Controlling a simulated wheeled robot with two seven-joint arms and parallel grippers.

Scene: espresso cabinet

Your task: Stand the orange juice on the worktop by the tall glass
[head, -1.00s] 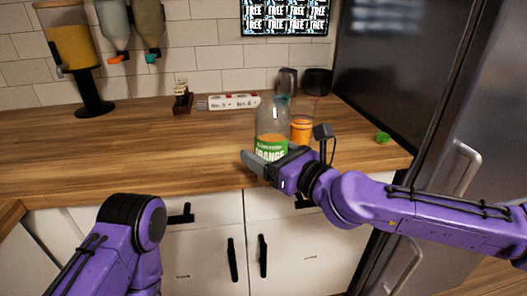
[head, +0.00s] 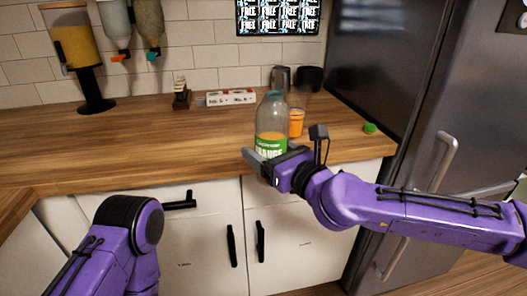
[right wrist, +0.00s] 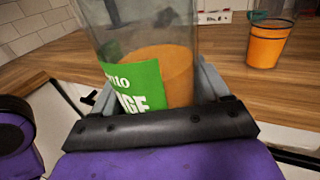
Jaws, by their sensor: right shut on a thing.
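The orange juice is a clear bottle (head: 271,117) with a green label and orange liquid low inside. My right gripper (head: 262,160) is shut around its lower part and holds it roughly upright near the worktop's front edge. The bottle also fills the middle of the right wrist view (right wrist: 145,60), between the fingers; its base is hidden there. The tall glass (head: 297,122), partly filled with orange liquid, stands on the worktop (head: 150,140) just behind and right of the bottle. It also shows at upper right in the right wrist view (right wrist: 267,45). My left gripper is out of view.
A small green object (head: 370,128) lies near the worktop's right end, beside the dark fridge (head: 400,90). A white and red box (head: 230,98), a small brown item (head: 181,95) and a dispenser (head: 75,60) stand along the back. The left-middle worktop is clear.

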